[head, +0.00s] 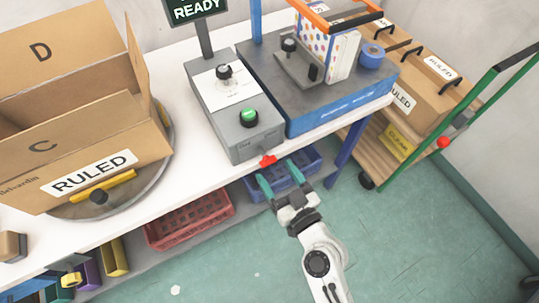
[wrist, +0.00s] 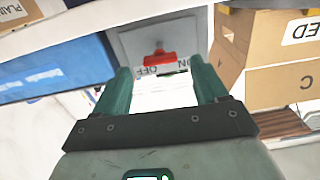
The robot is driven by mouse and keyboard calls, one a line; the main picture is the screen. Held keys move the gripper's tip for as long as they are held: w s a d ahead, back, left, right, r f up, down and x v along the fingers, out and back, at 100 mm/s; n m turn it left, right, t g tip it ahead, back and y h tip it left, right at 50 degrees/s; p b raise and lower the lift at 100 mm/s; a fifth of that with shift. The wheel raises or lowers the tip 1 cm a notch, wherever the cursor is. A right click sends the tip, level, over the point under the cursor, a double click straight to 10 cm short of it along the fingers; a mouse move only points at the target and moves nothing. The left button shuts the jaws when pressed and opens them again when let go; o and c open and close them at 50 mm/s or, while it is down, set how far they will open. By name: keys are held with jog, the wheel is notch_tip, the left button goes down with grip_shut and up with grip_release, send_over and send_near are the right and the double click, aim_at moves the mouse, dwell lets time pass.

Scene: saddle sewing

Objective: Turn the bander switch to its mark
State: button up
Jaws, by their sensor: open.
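A red switch (head: 267,161) is on the front of a grey control box (head: 262,143) at the table's near edge. In the wrist view the red switch (wrist: 160,59) shows on a grey panel, with ON and OFF lettering beside it. I cannot tell its exact angle or which label it points to. My gripper (head: 278,174) is open and empty, just in front of and below the switch. In the wrist view its two green fingers (wrist: 160,68) stand left and right of the switch, apart from it.
The box top has a black dial knob (head: 224,72) and a green button (head: 249,116); a READY display (head: 195,9) stands behind. A blue-fronted machine (head: 340,109) is at right, cartons (head: 60,143) at left. Red (head: 190,220) and blue (head: 312,160) crates sit below the tabletop.

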aim_at(270, 164)
jog(key=shift+p+x, duration=0.55)
jog(key=shift+x, duration=2)
jog(key=shift+c, duration=0.3)
jog(key=c, duration=1)
